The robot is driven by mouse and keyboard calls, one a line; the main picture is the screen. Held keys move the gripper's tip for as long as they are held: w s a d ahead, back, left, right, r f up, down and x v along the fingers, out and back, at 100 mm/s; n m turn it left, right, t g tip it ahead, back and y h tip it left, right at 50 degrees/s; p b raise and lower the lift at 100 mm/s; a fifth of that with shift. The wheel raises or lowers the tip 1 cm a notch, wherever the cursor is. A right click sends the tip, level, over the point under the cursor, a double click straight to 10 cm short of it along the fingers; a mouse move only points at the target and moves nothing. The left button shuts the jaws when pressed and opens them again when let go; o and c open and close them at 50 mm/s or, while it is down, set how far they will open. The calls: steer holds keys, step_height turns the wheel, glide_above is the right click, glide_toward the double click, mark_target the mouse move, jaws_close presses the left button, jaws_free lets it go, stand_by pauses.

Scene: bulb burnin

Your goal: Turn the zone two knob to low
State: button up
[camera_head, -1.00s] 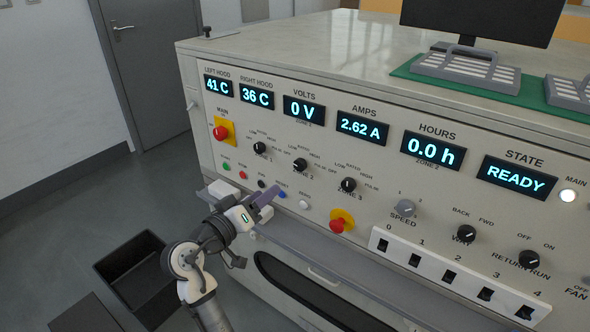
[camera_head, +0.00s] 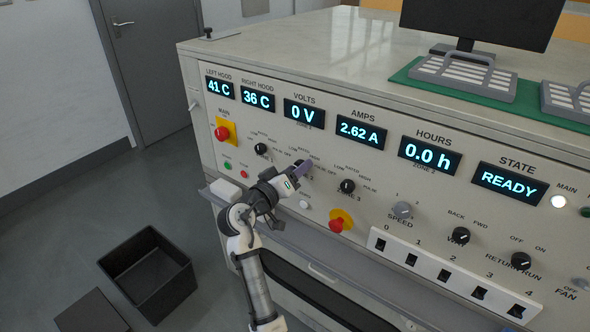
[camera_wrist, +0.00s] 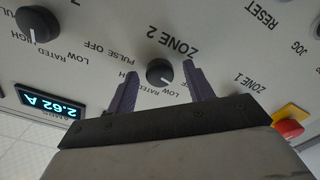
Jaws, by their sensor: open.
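The zone two knob (camera_wrist: 159,71) is a round black knob on the sloping panel. In the wrist view it sits between the two purple fingers of my gripper (camera_wrist: 160,78), with a gap on each side. The ZONE 2 label is beside it, and low and rated marks show around it, partly hidden by the fingers. A small light pointer mark shows on the knob, but I cannot tell its exact setting. In the head view my gripper (camera_head: 302,170) is at the panel and hides this knob. The fingers are open and empty.
The zone three knob (camera_head: 347,186) is to the right and the zone one knob (camera_head: 261,149) to the left. Red emergency buttons (camera_head: 222,133) (camera_head: 336,225) stick out nearby. Buttons sit below the knobs. A black bin (camera_head: 148,275) stands on the floor.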

steer(key=shift+c, duration=0.3)
steer(key=c, duration=0.9)
steer(key=shift+f+b, duration=0.1)
steer(key=shift+b, duration=0.25)
steer(key=m+b, duration=0.7)
steer(key=b, duration=0.3)
steer(key=shift+m, duration=0.4)
